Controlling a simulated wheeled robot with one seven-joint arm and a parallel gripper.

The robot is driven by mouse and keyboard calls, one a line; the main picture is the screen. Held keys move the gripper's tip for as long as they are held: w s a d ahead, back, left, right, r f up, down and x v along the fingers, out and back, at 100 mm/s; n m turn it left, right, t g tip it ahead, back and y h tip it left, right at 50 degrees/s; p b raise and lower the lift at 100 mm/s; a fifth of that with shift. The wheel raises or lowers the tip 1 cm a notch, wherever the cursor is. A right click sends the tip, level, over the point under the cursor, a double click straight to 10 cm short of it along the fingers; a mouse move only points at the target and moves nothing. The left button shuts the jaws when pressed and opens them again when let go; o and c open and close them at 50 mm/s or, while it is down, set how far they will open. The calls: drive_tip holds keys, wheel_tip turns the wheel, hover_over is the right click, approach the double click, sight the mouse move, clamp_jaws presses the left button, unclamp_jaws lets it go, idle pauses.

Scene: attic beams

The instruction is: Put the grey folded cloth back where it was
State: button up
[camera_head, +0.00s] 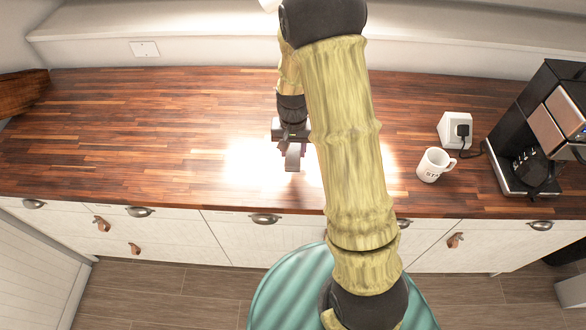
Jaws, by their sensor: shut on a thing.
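My gripper (292,154) is over the middle of the wooden countertop (130,125), pointing down. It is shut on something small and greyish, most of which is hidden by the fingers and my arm. This looks like the grey folded cloth, but its outline is not clear. No other grey cloth shows on the visible counter. I cannot tell whether the held thing touches the counter.
A white mug (432,165) stands to the right, with a white socket box (455,129) behind it. A black and steel coffee machine (540,130) is at the far right. A wooden object (22,92) is at the far left. The counter's left half is clear.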

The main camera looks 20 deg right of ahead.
sight(293, 152)
drive_tip(key=shift+f+p, duration=0.4)
drive_tip(key=shift+f, duration=1.65)
drive_tip(key=shift+f+p, duration=0.6)
drive_tip(key=shift+f, duration=1.5)
drive_tip(key=shift+f, duration=0.1)
drive_tip(key=shift+f, duration=0.1)
drive_tip(key=o, duration=0.9)
wheel_tip(293, 152, up, 12)
drive_tip(key=b, duration=0.3)
drive_tip(key=shift+r, duration=0.25)
